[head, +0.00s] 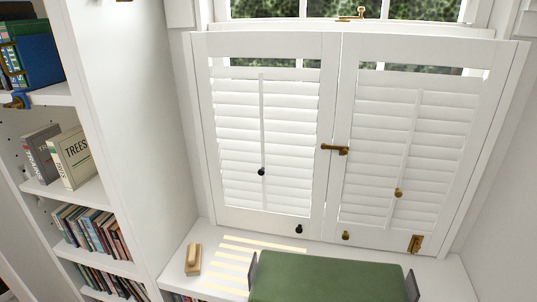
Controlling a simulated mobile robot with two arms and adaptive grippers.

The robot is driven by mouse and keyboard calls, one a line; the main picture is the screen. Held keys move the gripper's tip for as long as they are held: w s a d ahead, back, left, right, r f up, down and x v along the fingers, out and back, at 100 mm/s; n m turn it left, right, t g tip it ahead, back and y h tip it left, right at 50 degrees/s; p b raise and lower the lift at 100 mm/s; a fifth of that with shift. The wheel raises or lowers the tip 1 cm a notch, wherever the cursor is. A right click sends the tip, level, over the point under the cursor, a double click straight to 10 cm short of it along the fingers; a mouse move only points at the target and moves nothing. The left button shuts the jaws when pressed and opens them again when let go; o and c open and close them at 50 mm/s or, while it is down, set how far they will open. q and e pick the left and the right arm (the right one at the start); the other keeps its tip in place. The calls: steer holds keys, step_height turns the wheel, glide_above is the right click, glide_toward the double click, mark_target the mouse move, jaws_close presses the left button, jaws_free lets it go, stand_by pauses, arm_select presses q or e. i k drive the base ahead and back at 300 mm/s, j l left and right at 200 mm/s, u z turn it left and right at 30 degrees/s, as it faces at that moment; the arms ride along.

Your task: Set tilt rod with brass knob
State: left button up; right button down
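The tilt rod with the brass knob (398,192) is a thin white vertical rod (408,140) on the right shutter panel (467,150). It runs down the front of the white slats, with the knob near its lower end. The left shutter panel (203,130) has a similar white rod (262,120) with a dark knob (262,171). Both panels look shut, side by side, with a brass latch (335,149) across their meeting edges. The exact slat angle is hard to tell. Neither of my grippers is in view.
A green cushioned seat (325,277) with grey upright ends stands in front of the shutters. A wooden block (193,259) lies on the white sill beside light stripes. A black knob (299,229), another brass knob (346,235) and a brass fitting (415,243) sit low. Bookshelves (110,200) stand left.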

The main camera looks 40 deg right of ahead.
mark_target(398, 194)
steer(key=z, duration=2)
steer(key=l+u, duration=0.45)
steer(key=i+j, duration=0.05)
steer(key=j, duration=0.05)
